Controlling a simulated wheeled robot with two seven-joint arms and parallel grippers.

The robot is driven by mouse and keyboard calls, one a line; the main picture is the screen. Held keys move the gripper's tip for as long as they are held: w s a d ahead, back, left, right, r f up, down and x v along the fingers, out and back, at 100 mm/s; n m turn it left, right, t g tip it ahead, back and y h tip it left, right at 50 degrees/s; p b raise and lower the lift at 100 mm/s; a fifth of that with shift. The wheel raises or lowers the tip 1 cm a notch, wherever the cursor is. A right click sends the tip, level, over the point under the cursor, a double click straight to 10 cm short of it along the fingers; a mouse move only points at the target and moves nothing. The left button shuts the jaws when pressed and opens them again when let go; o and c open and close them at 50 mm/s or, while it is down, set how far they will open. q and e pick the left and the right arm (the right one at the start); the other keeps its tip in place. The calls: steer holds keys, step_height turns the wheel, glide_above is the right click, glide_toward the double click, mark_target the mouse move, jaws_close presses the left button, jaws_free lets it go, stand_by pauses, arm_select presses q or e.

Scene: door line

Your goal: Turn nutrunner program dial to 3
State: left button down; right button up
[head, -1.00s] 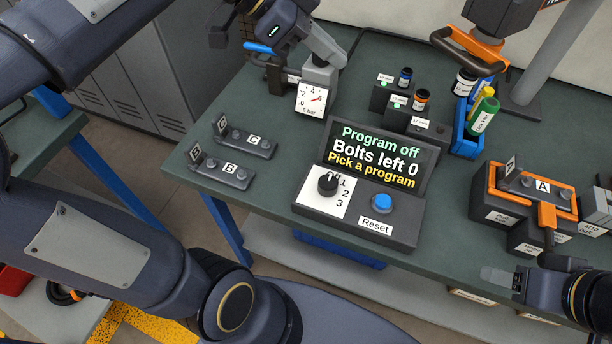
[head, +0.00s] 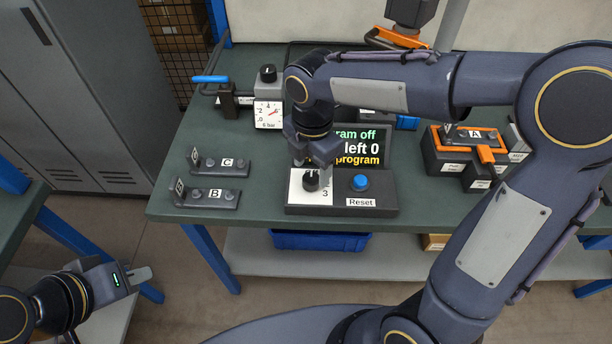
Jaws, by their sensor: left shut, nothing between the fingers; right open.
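The program dial (head: 311,181) is a black knob on a white plate at the left of the nutrunner box (head: 385,188). The 3 shows beside it; the other marks are hidden or unclear, and I cannot tell where the knob points. The screen (head: 359,146) is partly covered by my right arm; "left 0" and parts of "Program off" and "Pick a program" show. My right gripper (head: 311,166) is open, pointing down just above the dial; I cannot tell if it touches. My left gripper (head: 143,275) is shut and empty at lower left, away from the bench.
A blue button (head: 360,182) with a Reset label is right of the dial. Trays B (head: 208,195) and C (head: 222,168) lie left. A pressure gauge (head: 268,114) stands behind. Orange-trimmed holder A (head: 468,152) is on the right, near my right arm.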

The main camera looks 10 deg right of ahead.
mark_target(312, 177)
steer(key=shift+f, duration=1.75)
steer(key=shift+c, duration=0.2)
steer(key=c, duration=1)
